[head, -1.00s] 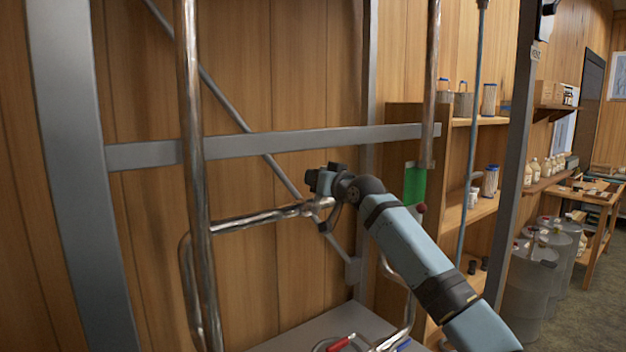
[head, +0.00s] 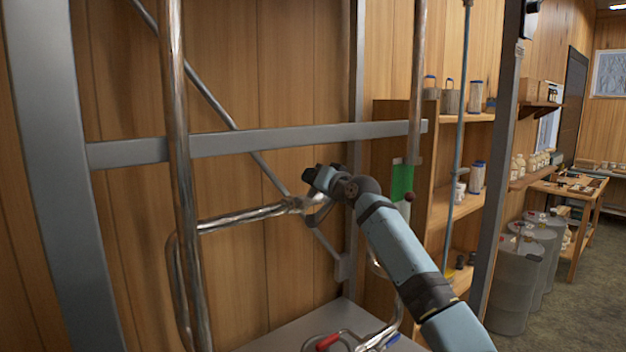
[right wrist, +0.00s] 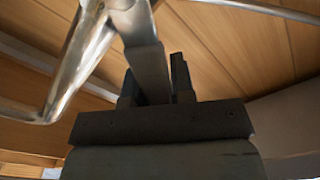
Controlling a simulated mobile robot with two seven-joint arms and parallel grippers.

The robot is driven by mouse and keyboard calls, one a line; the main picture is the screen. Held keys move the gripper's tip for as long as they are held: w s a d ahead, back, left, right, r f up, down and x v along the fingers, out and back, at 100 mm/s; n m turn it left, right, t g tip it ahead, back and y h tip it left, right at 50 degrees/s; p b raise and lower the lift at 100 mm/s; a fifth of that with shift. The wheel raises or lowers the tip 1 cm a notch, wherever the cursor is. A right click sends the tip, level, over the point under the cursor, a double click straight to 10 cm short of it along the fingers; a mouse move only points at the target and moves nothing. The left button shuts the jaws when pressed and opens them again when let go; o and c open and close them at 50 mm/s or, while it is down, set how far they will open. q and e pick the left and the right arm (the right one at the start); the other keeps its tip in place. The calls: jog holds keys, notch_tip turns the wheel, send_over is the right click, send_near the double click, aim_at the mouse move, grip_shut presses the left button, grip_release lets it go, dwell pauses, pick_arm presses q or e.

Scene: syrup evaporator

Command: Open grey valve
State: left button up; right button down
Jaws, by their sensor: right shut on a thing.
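The grey valve sits on a shiny metal pipe, with its body (head: 293,204) at the pipe's right end in the head view. Its flat grey handle (right wrist: 148,68) runs down between my fingers in the right wrist view. My right gripper (right wrist: 157,90) is shut on that handle. In the head view my right gripper (head: 321,203) is at the valve, partly hidden by its own wrist. The handle's exact angle to the pipe is hard to tell. My left gripper is not in view.
A tall vertical pipe (head: 177,120) and a grey frame crossbar (head: 260,140) stand close by. Red- and blue-handled parts are low by a grey surface (head: 290,327). Wooden shelves (head: 455,212) stand right, with drums (head: 515,285) beyond.

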jog(key=c, duration=1)
grip_release()
jog(key=shift+o, duration=0.2)
jog(key=b+v, duration=0.4)
jog(key=v, duration=0.9)
jog(key=shift+s+d, duration=0.25)
jog(key=shift+s, duration=0.1)
